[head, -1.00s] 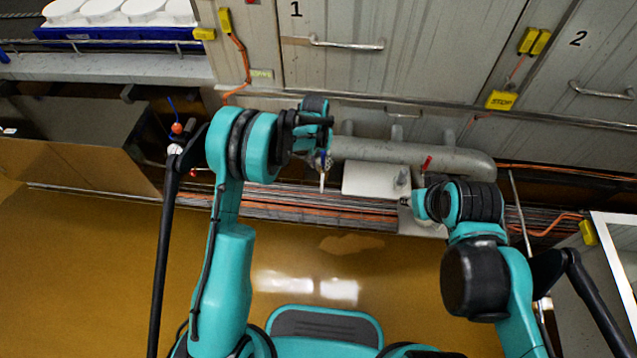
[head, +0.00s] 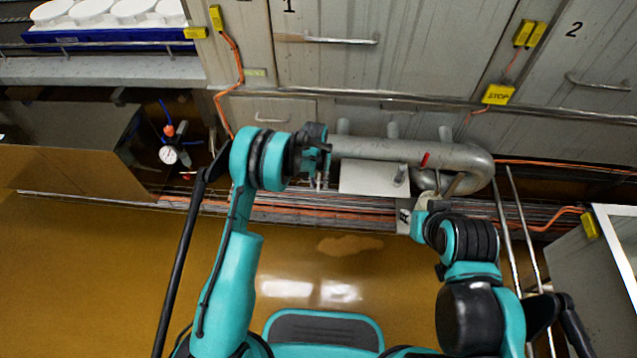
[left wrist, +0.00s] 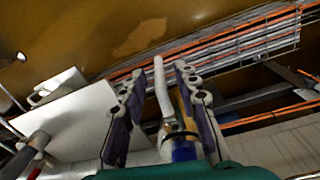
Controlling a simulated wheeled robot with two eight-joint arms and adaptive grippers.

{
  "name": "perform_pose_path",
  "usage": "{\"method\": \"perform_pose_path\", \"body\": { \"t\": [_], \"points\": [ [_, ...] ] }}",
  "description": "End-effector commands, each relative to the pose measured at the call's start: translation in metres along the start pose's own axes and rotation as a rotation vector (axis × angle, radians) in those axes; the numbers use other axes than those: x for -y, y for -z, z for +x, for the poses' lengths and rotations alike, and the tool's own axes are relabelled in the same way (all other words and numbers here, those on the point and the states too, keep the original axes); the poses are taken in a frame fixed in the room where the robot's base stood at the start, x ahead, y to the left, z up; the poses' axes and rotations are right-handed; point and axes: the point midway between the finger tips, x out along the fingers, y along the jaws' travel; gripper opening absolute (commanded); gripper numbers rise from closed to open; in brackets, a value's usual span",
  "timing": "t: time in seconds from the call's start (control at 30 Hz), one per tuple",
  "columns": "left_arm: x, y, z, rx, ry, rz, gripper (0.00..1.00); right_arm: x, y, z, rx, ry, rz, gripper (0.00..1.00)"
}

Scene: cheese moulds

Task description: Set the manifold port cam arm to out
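A thick grey manifold pipe (head: 400,150) with a red handle (head: 424,160) runs below the cabinets in the head view. A pale lever (left wrist: 161,90) on a brass-coloured fitting with a blue band (left wrist: 183,150) shows in the left wrist view; it looks like the port's cam arm. My left gripper (left wrist: 158,95) is open, with its two fingers on either side of this lever and visible gaps beside it. In the head view my left gripper (head: 318,170) is at the pipe's left end, mostly hidden by its wrist. My right gripper (head: 420,208) is below the pipe's right part; its fingers are unclear.
A white box (head: 368,179) hangs under the pipe, close to the right of my left gripper; it also shows in the left wrist view (left wrist: 75,118). A pressure gauge (head: 168,155) is at the left. Cables and rods (head: 290,208) run below the pipe. The brown floor is open.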

Motion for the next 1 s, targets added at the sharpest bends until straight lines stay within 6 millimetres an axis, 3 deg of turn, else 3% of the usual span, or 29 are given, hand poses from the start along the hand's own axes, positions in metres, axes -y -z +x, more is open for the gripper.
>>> {"method": "perform_pose_path", "body": {
  "t": [0.13, 0.23, 0.27, 0.97, 1.0],
  "points": [
    [-0.0001, 0.0000, -0.0006, 0.000, 0.000, 0.000, 0.31, 0.0000, 0.0004, -0.0004, 0.000, 0.000, 0.000, 0.31],
    [0.0000, 0.0000, -0.0007, 0.000, 0.000, 0.000, 0.04, 0.0000, 0.0004, -0.0004, 0.000, 0.000, 0.000, 0.31],
    [0.0000, 0.0001, -0.0007, 0.000, 0.000, 0.000, 0.00, 0.0000, 0.0004, -0.0004, 0.000, 0.000, 0.000, 0.31],
    [-0.0007, -0.0018, -0.0045, 0.122, -0.023, -0.004, 0.00, 0.0000, 0.0003, -0.0003, 0.000, 0.000, 0.000, 0.31],
    [-0.0008, -0.0018, -0.0045, 0.122, -0.022, -0.004, 0.18, 0.0000, 0.0003, -0.0003, 0.000, 0.000, 0.000, 0.31]
  ]
}}
